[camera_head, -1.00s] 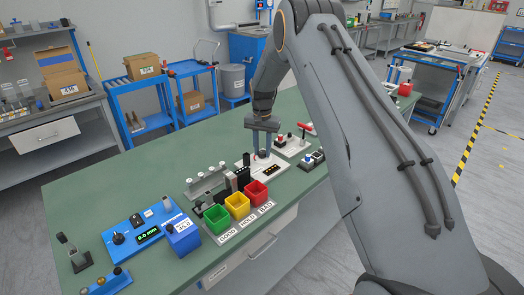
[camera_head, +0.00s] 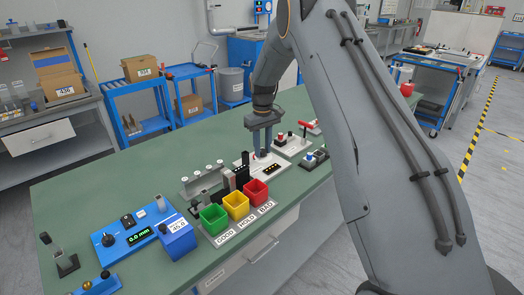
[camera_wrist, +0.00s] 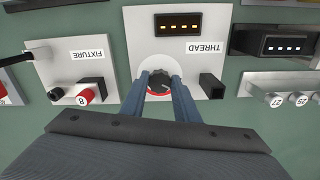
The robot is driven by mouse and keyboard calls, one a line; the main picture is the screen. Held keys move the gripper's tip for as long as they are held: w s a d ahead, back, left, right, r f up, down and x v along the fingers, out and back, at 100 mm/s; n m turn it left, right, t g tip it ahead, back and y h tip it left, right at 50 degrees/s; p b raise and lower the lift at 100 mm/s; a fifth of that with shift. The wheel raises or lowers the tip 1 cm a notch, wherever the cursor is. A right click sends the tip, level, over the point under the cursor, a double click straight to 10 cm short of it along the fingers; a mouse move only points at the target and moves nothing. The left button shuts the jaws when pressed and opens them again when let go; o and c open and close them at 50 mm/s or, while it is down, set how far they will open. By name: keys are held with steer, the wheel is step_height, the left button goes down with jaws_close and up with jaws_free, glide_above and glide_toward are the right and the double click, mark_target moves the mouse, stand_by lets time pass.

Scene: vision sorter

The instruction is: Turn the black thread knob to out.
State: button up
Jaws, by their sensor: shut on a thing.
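The black thread knob (camera_wrist: 160,82) sits on a pale round dial with a red arc, on the white panel marked THREAD (camera_wrist: 137,45), which appears upside down in the wrist view. My gripper (camera_wrist: 159,80) points down at the panel, one finger on each side of the knob, shut on it. The fingers cover parts of the dial, and I cannot read an out mark or the knob's exact setting. In the head view my gripper (camera_head: 262,153) stands over the white thread panel (camera_head: 246,173); the knob is mostly hidden there.
A black post (camera_wrist: 212,86) stands on the panel right of the knob. Green (camera_head: 213,219), yellow (camera_head: 236,206) and red (camera_head: 257,193) bins stand nearby on the green bench (camera_head: 110,190).

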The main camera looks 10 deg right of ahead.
mark_target(263, 151)
steer(key=shift+n+b, duration=0.6)
steer(key=shift+n, duration=1.7)
steer(key=shift+o, duration=0.2)
steer(key=o, duration=1)
steer(key=shift+o, duration=0.2)
steer(key=shift+r, duration=0.1)
step_height(263, 151, up, 7)
steer(key=shift+f+b, duration=0.15)
steer(key=shift+b, duration=0.65)
steer(key=shift+r, duration=0.5)
steer(key=shift+s, duration=0.1)
